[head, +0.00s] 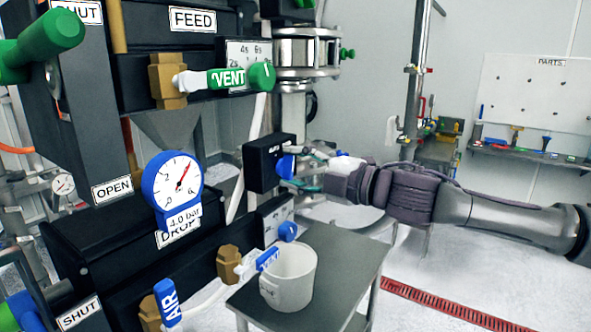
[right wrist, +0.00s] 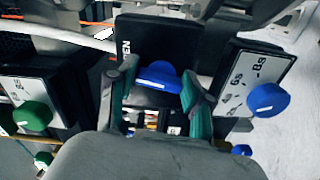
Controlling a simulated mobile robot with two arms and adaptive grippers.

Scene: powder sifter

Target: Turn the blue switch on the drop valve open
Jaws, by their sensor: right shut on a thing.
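The drop valve's black switch box (head: 262,163) stands at the centre of the head view, with a blue switch (head: 285,167) on its right face. My right gripper (head: 303,168) reaches in from the right and is shut on this switch. In the right wrist view, the blue switch (right wrist: 158,77) sits between my teal fingers (right wrist: 158,88). Part of an OPEN label shows on the black box (right wrist: 158,40) behind it. The label at the switch's other end is hidden. My left gripper is not in view.
A timer dial with a blue knob (right wrist: 267,98) is close to the right finger; a box with a green knob (right wrist: 33,115) is at left. A blue pressure gauge (head: 172,188), green VENT handle (head: 235,78) and blue AIR handle (head: 167,301) are nearby. A white cup (head: 288,280) stands on a grey table (head: 345,270).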

